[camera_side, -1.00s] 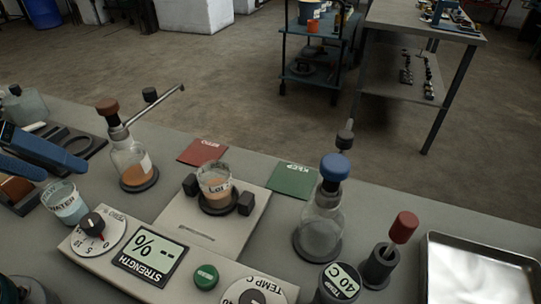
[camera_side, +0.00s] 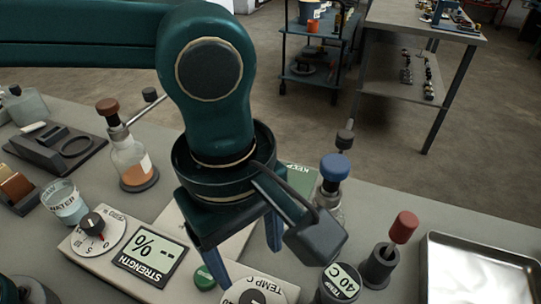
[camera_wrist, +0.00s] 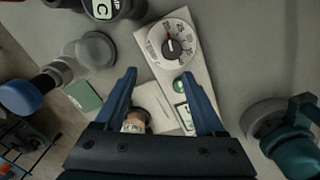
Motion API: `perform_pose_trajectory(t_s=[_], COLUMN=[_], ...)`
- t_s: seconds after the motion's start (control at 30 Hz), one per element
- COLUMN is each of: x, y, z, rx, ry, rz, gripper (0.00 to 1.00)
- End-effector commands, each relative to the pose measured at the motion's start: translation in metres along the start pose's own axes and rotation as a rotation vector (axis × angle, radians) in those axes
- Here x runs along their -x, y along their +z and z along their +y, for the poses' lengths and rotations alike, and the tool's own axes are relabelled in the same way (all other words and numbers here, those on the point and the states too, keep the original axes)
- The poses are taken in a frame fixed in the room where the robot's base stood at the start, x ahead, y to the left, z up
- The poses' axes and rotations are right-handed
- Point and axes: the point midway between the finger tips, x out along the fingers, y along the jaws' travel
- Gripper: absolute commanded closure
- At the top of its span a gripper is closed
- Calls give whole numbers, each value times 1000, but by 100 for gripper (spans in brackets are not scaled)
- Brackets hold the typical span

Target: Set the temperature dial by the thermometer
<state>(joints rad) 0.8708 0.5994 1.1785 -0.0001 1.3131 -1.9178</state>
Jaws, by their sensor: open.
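The temperature dial is a round white scale marked TEMP C (camera_side: 262,282) with a dark knob, cut off by the bottom edge of the side view.
A green button (camera_side: 205,279), strength display (camera_side: 148,256) and strength dial (camera_side: 108,234) share the panel. A blue-stoppered flask (camera_side: 333,185), red-handled tool (camera_side: 402,228) and metal tray (camera_side: 475,270) stand right.

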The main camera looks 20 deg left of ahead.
Motion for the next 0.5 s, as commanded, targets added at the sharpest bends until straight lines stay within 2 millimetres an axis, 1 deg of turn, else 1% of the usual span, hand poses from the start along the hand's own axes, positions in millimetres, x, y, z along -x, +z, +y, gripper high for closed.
perform_pose_trajectory(t_s=[0.03,0.13,0.27,0.5], x=[-10,-21,-31,-60], y=[9,17,19,17], z=[-6,-14,-16,-17], rx=[-30,-62,-68,-67], ry=[-25,-52,-53,-52], rz=[8,17,18,17], gripper=[28,28,28,28])
